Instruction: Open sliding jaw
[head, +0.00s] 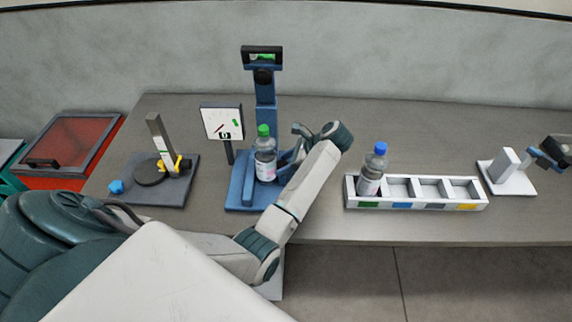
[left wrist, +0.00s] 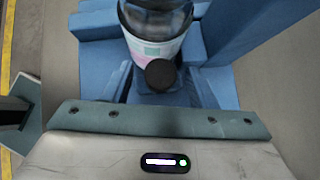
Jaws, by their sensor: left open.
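A blue fixture (head: 240,197) stands on the table. A clear bottle with a green cap (head: 265,160) stands upright in it. The bottle's lower part and label show in the left wrist view (left wrist: 152,45). A blue jaw block (head: 285,159) is on the right of the bottle, partly hidden by my arm. In the left wrist view a black round knob (left wrist: 160,74) sits in front of the bottle, on the blue jaw. My left gripper (head: 300,143) is open beside the jaw, right of the bottle. Whether it touches the knob is unclear.
A white gauge panel (head: 222,122) stands left of the fixture, near a grey plate with a turntable (head: 150,172). To the right, a white tray (head: 415,204) holds a blue-capped bottle (head: 373,168). A white-based device (head: 507,180) is at far right.

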